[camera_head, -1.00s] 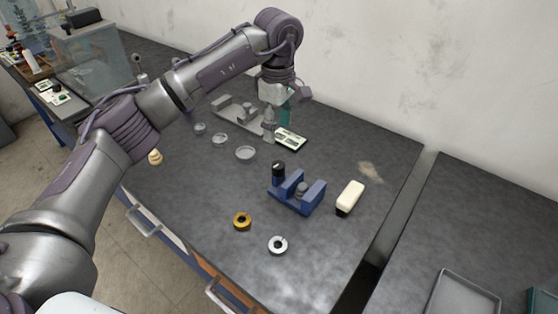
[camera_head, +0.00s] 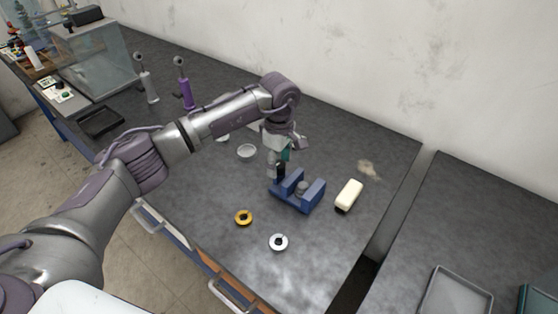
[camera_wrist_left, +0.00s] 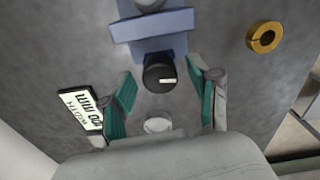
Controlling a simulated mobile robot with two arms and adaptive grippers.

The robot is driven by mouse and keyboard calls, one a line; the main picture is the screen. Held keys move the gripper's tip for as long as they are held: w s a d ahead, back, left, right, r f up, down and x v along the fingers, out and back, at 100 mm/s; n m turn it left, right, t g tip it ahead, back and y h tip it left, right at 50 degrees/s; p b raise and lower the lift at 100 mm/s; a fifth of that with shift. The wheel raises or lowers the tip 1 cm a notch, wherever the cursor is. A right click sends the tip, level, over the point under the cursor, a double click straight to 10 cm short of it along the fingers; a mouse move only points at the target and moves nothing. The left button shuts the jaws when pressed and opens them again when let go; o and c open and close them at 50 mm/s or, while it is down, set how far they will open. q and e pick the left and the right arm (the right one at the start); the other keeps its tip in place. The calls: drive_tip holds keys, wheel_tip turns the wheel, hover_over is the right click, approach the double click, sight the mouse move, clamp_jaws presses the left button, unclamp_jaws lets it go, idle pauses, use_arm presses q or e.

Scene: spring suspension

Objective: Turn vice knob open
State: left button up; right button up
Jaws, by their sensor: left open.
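The blue vice (camera_head: 305,199) stands on the dark bench top. Its black knob (camera_wrist_left: 159,75), with a white mark, lies between the fingers of my left gripper (camera_wrist_left: 163,92) in the wrist view. The teal-padded fingers are spread apart, with visible gaps on both sides of the knob. In the head view my left gripper (camera_head: 277,165) is directly above the knob end of the vice, pointing down, and partly hides the knob. My right gripper is not in view.
A gold ring (camera_head: 243,218) and a silver ring (camera_head: 278,242) lie in front of the vice. A cream block (camera_head: 349,195) with a black end lies to its right. A small dish (camera_head: 246,151) is behind it. A labelled card (camera_wrist_left: 80,108) lies beside the gripper.

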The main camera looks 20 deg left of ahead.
use_arm(q)
drive_tip(key=c, duration=1.2)
drive_tip(key=shift+o, duration=0.2)
drive_tip(key=n+b, duration=0.2)
drive_tip(key=n, duration=0.1)
drive_tip(key=shift+n, duration=0.4)
drive_tip(key=n+b, duration=0.2)
drive_tip(key=n, duration=0.3)
drive_tip(key=n+b, duration=0.2)
drive_tip(key=n, duration=0.3)
drive_tip(key=shift+n, duration=0.4)
drive_tip(key=n, duration=0.4)
drive_tip(key=shift+r+n+b, duration=0.15)
drive_tip(key=shift+n+b, duration=0.15)
drive_tip(key=shift+n, duration=0.1)
